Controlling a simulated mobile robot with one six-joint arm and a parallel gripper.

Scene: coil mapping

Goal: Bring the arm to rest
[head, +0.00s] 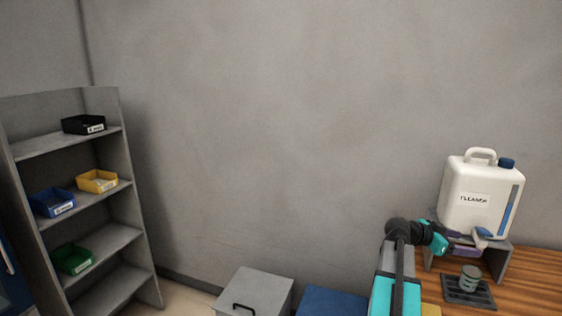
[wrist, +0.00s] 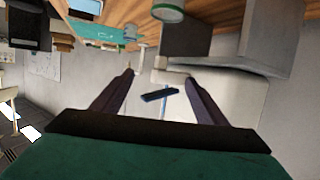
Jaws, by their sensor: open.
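My arm (head: 407,232) reaches right, and my gripper is at the front of a white jug labelled cleaner (head: 476,205), near its blue-handled tap (head: 484,233). In the wrist view my gripper (wrist: 158,73) is open, with two dark fingers apart. The blue tap handle (wrist: 160,95) shows between the fingers in that picture, with the white jug (wrist: 235,98) behind. I see nothing gripped. Whether a finger touches the tap cannot be told.
The jug stands on a grey stand (head: 497,255) on a wooden table (head: 535,275). A pale green cup (head: 470,277) is on a dark drip tray (head: 480,296) below the tap. A shelf (head: 105,243) with several bins is far left. Grey (head: 262,284) and blue (head: 330,303) boxes are in front.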

